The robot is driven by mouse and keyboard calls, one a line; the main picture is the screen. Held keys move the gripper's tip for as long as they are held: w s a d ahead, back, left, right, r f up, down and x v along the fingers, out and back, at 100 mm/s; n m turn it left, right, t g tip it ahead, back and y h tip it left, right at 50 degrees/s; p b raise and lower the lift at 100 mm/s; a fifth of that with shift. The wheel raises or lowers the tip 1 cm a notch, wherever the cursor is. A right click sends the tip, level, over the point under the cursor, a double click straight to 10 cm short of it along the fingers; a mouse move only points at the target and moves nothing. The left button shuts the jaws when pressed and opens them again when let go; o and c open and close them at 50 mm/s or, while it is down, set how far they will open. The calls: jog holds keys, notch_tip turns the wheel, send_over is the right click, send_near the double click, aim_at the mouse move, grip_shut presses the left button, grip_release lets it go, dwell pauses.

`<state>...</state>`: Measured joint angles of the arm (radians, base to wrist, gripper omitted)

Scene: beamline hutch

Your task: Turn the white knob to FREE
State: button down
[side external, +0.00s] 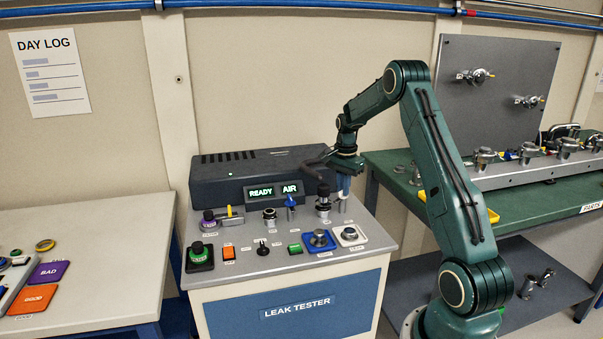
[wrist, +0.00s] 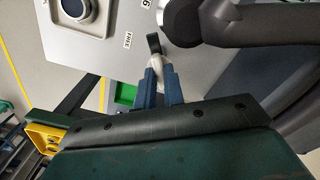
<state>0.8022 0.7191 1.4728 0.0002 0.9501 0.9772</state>
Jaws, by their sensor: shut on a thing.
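The white knob (wrist: 158,66) is between my gripper's blue fingers in the wrist view, and the fingers partly cover it. My gripper (wrist: 160,88) is shut on it. A short black piece (wrist: 153,43) shows just beyond the knob. A small FREE label (wrist: 127,40) lies on the grey panel to the left of the knob. In the side view my gripper (side external: 343,188) reaches down at the right end of the leak tester's panel (side external: 285,248); the knob is too small to make out there, and which way it points I cannot tell.
A white square plate with a round button (side external: 350,234) sits in front of my gripper. A black-topped fitting (side external: 323,200) stands close to its left. The dark READY/AIR box (side external: 225,178) rises behind. A green bench (side external: 400,185) with metal parts is to the right.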

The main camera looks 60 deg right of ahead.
jog(key=n, duration=0.5)
jog(key=shift+n, duration=0.3)
jog(key=n, duration=0.4)
jog(key=shift+r+n, duration=0.1)
jog(key=shift+n, duration=0.2)
jog(key=c, duration=1.5)
grip_release()
jog(key=shift+r, duration=0.1)
notch_tip(320, 180, up, 14)
jog(key=shift+f, duration=0.25)
